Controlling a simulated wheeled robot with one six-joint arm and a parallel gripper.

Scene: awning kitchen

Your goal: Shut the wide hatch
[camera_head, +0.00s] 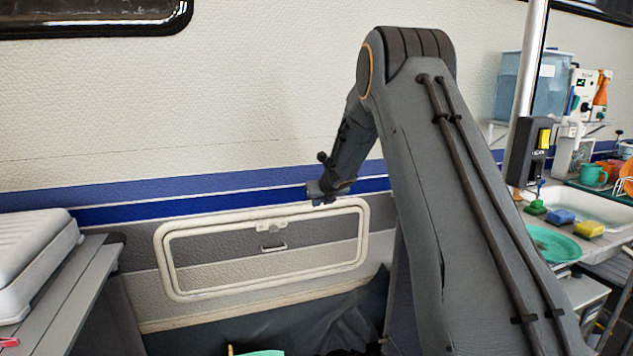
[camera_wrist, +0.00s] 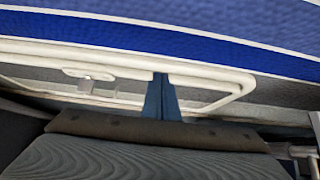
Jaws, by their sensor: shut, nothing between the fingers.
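The wide hatch (camera_head: 215,277) is a low panel in a rounded white frame, set in the caravan wall below the blue stripe. It has a small handle (camera_head: 273,247) and a latch piece at its top edge. The panel looks close to flush with its frame, but I cannot tell whether it is fully shut. My gripper (camera_head: 318,196) is just above the frame's upper right part in the head view. In the wrist view my gripper (camera_wrist: 162,98) is shut and empty, its fingers overlapping the white frame (camera_wrist: 215,75). I cannot tell whether they touch it.
A grey bench (camera_head: 62,285) with a white case (camera_head: 35,255) stands at left. Dark fabric (camera_head: 330,325) lies below the hatch.

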